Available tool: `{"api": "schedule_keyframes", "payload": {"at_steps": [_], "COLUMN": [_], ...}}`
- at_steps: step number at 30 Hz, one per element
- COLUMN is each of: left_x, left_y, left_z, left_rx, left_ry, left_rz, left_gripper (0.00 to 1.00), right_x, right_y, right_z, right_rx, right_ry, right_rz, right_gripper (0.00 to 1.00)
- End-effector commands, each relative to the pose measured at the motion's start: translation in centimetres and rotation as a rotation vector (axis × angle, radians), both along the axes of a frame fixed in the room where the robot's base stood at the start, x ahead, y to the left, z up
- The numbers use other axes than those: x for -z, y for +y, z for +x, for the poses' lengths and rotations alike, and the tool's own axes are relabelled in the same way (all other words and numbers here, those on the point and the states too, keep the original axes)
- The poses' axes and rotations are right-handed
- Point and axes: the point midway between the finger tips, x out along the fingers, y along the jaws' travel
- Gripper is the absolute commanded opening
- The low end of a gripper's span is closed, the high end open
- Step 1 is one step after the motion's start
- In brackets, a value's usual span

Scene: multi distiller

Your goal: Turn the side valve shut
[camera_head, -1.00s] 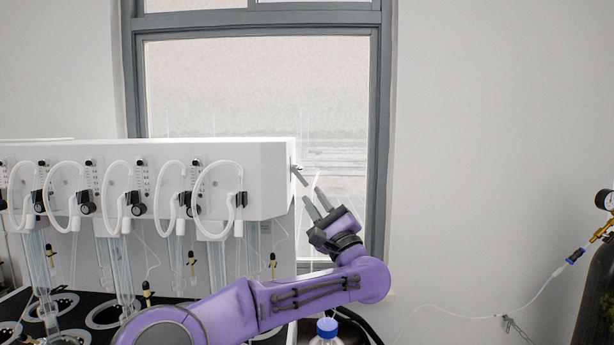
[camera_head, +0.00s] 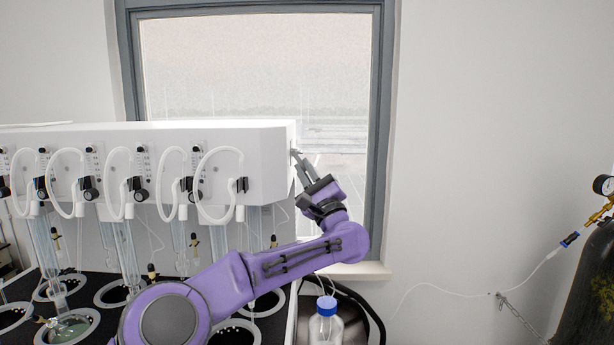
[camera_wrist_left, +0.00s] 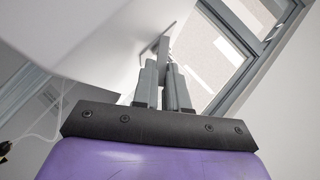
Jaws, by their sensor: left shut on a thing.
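The side valve (camera_head: 294,152) is a small grey lever on the right end face of the white distiller housing (camera_head: 225,150). My left gripper (camera_head: 304,169) reaches up to it from the lower right, its fingers shut on the lever. In the left wrist view the valve handle (camera_wrist_left: 162,40) is a thin grey bar standing out from the white face. The fingers of my left gripper (camera_wrist_left: 167,70) close around its near end, and the exact contact is partly hidden. My right gripper is in neither view.
Several white hoses and black knobs line the housing's front, with glass tubes below. A blue-capped bottle (camera_head: 326,322) stands under my left arm. A dark gas cylinder (camera_head: 585,295) with a gauge (camera_head: 603,185) is at far right. The window (camera_head: 335,90) is behind.

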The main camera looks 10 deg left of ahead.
Motion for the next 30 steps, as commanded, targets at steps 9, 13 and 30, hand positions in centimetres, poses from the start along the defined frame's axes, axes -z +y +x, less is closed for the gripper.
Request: {"api": "schedule_keyframes", "payload": {"at_steps": [9, 13, 30], "left_x": [0.1, 0.1, -1.1], "left_y": [0.3, 0.3, -0.3], "left_z": [-0.1, -0.1, 0.0], "left_rx": [-0.001, -0.001, -0.001], "left_ry": [0.012, 0.012, -0.010], "left_rz": [0.076, 0.076, -0.049], "left_gripper": [0.00, 0.22, 0.23], "right_x": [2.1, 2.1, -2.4], "right_y": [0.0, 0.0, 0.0], "right_z": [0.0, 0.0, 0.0], "right_rx": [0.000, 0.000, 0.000], "right_ry": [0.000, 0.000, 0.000], "right_rz": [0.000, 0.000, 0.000], "right_gripper": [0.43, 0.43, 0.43]}}
